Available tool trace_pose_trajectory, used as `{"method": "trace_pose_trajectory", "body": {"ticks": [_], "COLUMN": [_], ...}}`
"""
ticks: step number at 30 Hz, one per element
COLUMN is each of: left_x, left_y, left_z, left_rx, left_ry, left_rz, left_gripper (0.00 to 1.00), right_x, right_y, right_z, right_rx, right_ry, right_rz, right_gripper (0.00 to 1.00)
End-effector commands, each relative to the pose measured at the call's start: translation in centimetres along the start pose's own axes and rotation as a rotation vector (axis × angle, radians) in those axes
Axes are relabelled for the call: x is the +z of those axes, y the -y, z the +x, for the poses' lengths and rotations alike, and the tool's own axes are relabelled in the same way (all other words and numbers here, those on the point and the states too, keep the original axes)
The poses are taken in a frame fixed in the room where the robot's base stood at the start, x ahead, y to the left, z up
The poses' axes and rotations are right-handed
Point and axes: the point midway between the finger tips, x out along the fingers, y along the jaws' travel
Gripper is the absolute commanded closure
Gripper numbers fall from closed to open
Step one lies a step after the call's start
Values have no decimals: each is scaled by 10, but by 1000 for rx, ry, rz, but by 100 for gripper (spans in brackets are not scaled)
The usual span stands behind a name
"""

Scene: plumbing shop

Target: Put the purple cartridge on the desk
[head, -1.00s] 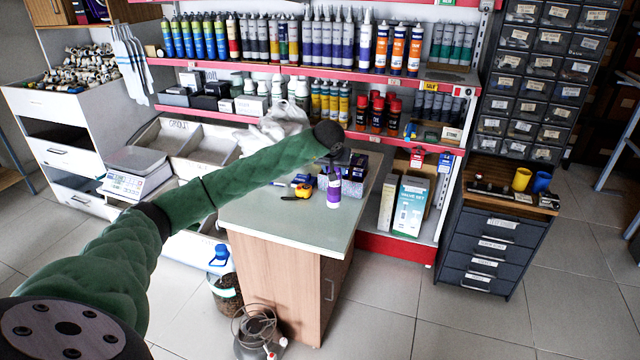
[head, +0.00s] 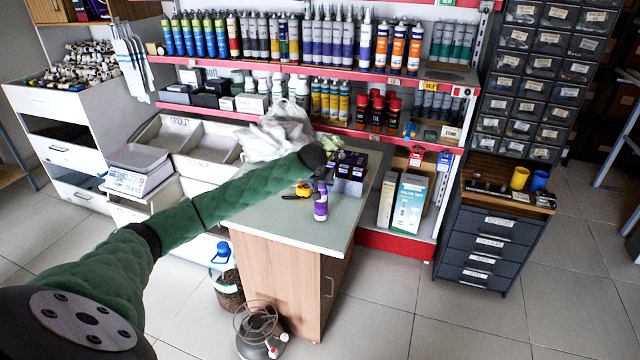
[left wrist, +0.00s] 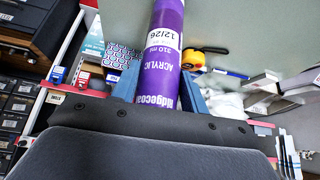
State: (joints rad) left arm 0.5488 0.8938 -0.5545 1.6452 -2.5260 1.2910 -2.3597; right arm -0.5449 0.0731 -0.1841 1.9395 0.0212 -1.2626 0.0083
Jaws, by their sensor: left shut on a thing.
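The purple cartridge (head: 320,207) is upright over the pale top of the wooden desk (head: 275,222), near its right side. I cannot tell whether its lower end touches the desk. My left gripper (head: 322,184) is shut on the cartridge near its upper end, with the arm reaching in from the left. In the left wrist view, the cartridge (left wrist: 166,48), with its white label, stands between the blue fingers (left wrist: 160,90). The dark palm hides its near end. My right gripper is not in view.
A yellow tape measure (head: 303,190) and dark boxes (head: 350,172) lie behind the cartridge on the desk. A crumpled plastic bag (head: 272,135) is at the back. The desk's front part is clear. A stocked red-edged shelf (head: 310,70) stands behind.

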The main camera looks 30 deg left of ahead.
Motion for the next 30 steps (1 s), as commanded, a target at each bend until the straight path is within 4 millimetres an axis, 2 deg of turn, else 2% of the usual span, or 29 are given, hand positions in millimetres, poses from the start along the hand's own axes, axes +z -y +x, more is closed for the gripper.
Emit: {"method": "trace_pose_trajectory", "body": {"ticks": [6, 20, 21, 24, 30], "left_x": [0, 2, 3, 2, 2], "left_y": [1, 0, 0, 0, 0], "left_z": [2, 4, 4, 4, 4], "left_rx": [0, 0, -1, -1, -1], "left_ry": [-3, -3, -1, -1, -1], "left_rz": [-1, -1, 0, -1, 0], "left_gripper": [100, 100, 54, 34, 34], "right_x": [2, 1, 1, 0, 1], "right_y": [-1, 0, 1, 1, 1], "right_z": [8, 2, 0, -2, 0], "right_rx": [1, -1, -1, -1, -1], "right_ry": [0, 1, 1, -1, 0], "right_rz": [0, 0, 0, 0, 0], "right_gripper": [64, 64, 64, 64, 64]}}
